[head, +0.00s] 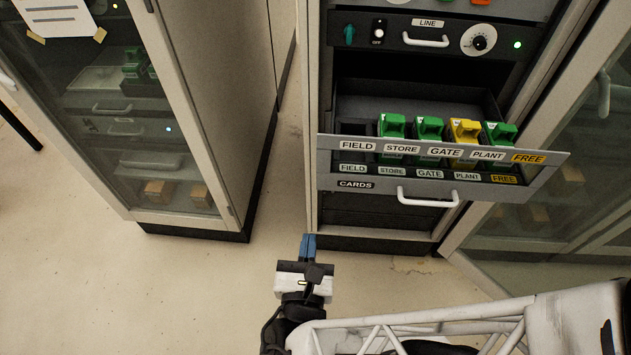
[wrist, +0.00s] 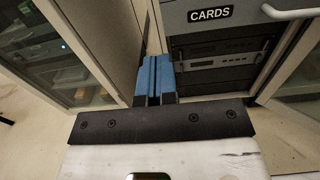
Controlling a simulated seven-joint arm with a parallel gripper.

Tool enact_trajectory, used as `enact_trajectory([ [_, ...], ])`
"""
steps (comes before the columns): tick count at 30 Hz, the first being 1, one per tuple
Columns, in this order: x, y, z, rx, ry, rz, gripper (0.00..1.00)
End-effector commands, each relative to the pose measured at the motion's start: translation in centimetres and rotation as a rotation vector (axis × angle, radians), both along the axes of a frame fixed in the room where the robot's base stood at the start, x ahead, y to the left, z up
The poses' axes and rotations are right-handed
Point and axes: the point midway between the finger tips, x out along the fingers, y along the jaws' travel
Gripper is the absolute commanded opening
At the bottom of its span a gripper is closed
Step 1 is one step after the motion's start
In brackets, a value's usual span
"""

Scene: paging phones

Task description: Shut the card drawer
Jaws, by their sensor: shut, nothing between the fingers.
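The card drawer (head: 320,172) stands pulled out of the middle cabinet, its grey front labelled CARDS and FIELD, STORE, GATE, PLANT, FREE. It holds green cards (head: 430,128) and a yellow card (head: 463,131); the FIELD slot at the left looks empty. Its white handle (head: 428,197) is on the lower front. My gripper (head: 308,243) is shut and empty, in front of and below the drawer's left end, apart from it. In the wrist view, the blue fingertips (wrist: 155,78) are together, left of the CARDS label (wrist: 210,15), with part of the handle (wrist: 290,11) at the upper right.
A panel with a LINE handle (head: 425,41) and a dial (head: 479,41) is above the drawer. A glass-fronted cabinet (head: 190,110) stands at the left, another glass door (head: 585,130) at the right. The floor (head: 180,290) in front is clear.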

Motion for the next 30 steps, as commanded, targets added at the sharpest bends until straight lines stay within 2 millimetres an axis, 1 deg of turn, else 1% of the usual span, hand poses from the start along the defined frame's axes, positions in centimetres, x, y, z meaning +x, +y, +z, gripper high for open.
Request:
enact_trajectory([
  [14, 0.5, 0.0, 0.0, 0.001, 0.000, -0.002, 0.00],
  [30, 2.9, 0.0, 0.0, 0.002, 0.001, -0.003, 0.00],
])
